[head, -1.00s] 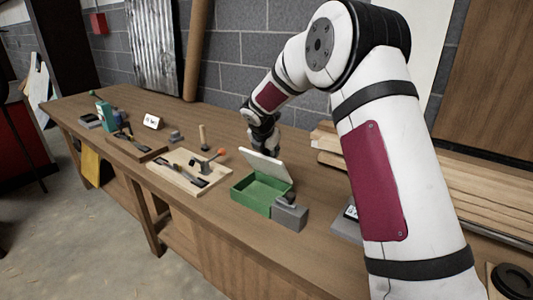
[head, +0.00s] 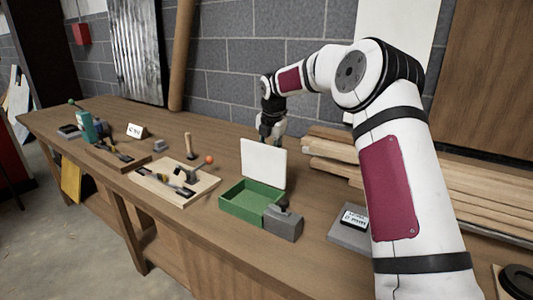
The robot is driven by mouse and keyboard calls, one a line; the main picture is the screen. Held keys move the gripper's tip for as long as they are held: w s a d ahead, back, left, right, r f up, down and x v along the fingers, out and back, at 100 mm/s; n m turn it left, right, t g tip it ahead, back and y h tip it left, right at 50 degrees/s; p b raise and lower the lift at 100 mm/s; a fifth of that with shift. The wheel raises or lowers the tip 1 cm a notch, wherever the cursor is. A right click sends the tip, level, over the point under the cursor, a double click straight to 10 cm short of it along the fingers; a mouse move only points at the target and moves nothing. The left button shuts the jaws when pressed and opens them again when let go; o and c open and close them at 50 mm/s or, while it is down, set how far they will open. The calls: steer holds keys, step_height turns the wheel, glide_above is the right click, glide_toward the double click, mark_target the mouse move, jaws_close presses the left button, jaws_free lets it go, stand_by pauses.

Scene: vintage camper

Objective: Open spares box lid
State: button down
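The spares box is a green open-topped box (head: 247,203) on the workbench, and its inside looks empty. Its white lid (head: 263,164) stands about upright along the back edge of the box. My gripper (head: 271,138) is behind and above the lid, near the wall. The lid's top edge hides the lower part of the gripper, so its fingers are not clear. I cannot tell whether it touches the lid.
A grey block (head: 283,223) stands against the box's right front corner. A wooden board with tools (head: 205,187) lies left of the box. Stacked planks (head: 440,185) and a grey labelled box (head: 350,225) are to the right. Bare bench top lies in front.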

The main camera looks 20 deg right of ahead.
steer(key=shift+w+d+f, duration=0.1)
steer(key=shift+d, duration=0.2)
steer(key=c, duration=1.2)
jaws_free()
steer(key=shift+f, duration=0.1)
steer(key=shift+c, duration=0.2)
steer(key=shift+a, duration=0.1)
steer(key=shift+r, duration=0.2)
steer(key=v, duration=1.1)
steer(key=shift+r, duration=0.35)
